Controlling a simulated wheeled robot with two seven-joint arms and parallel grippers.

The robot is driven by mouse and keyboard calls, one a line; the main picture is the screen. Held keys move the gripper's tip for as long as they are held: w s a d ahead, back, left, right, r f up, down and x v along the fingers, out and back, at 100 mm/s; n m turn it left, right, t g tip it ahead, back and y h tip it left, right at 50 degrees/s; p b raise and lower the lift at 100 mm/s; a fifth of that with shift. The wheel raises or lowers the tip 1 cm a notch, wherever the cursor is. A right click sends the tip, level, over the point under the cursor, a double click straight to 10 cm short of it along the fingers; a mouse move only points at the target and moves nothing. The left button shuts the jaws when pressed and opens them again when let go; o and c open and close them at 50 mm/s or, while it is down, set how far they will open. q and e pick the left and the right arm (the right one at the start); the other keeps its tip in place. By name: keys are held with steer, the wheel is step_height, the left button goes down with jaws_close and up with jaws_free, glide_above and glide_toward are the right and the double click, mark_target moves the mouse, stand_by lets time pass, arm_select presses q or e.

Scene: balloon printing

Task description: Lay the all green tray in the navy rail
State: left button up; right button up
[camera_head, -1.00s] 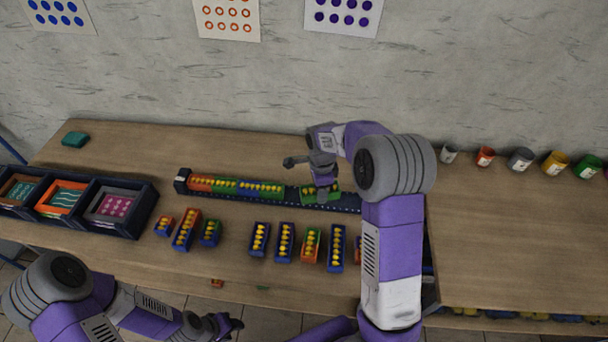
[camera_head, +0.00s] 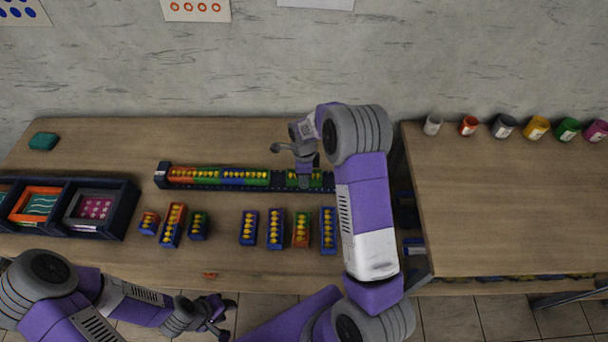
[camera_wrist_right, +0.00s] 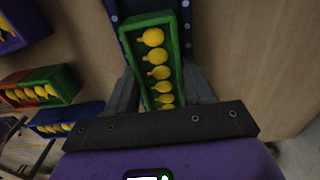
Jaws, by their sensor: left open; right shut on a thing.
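The all green tray (camera_wrist_right: 184,50), holding a row of yellow balloon shapes, is between the fingers of my right gripper (camera_wrist_right: 160,88), which is shut on it. In the head view the right gripper (camera_head: 304,176) and the green tray (camera_head: 291,181) are at the right part of the navy rail (camera_head: 210,187). The tray lines up with the rail; I cannot tell whether it rests fully in it. A bare gap of rail separates it from the row of trays to its left. My left gripper (camera_head: 226,318) is open and empty off the table's front edge.
Orange, green and blue trays (camera_head: 245,174) fill the rail's left part. Several loose trays (camera_head: 275,228) stand in front of the rail. A dark compartment box (camera_head: 127,212) is at the left, a teal block (camera_head: 43,141) behind it. Cups (camera_head: 503,126) line the right table's back.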

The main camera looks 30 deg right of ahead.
steer(key=shift+f, duration=0.2)
steer(key=o, duration=1.1)
steer(key=shift+o, duration=0.2)
steer(key=shift+r, duration=0.1)
steer(key=shift+r, duration=0.25)
step_height(320, 180, up, 12)
steer(key=p, duration=0.1)
steer(key=shift+f, duration=0.15)
